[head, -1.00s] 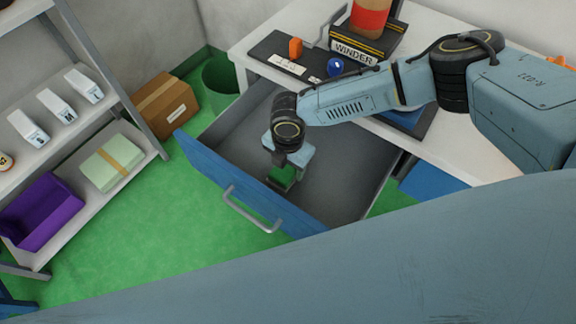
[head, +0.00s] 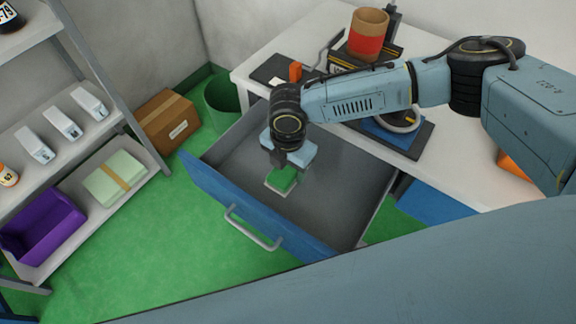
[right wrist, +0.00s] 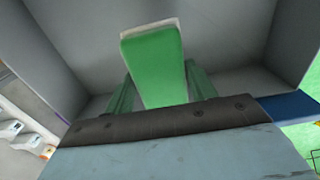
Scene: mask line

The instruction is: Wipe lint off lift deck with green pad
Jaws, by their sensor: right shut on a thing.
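The green pad (head: 282,179) has a green top and a pale lower layer. My right gripper (head: 281,168) is shut on it, inside the open drawer (head: 345,196). In the right wrist view the pad (right wrist: 153,65) shows between the two fingers (right wrist: 155,92), above the grey drawer interior. I cannot tell how far the pad is from the drawer floor. A dark base with a blue top (head: 392,134) lies on the desk, partly behind my right arm; I cannot tell if this is the lift deck. No lint can be made out. My left gripper is not in view.
The drawer's blue front (head: 215,190) and its side walls surround the gripper. The white desk (head: 460,165) carries a WINDER-side stack of dark boxes with a red and brown cup (head: 367,38). A shelf (head: 70,150) stands left, with a purple bin (head: 42,226).

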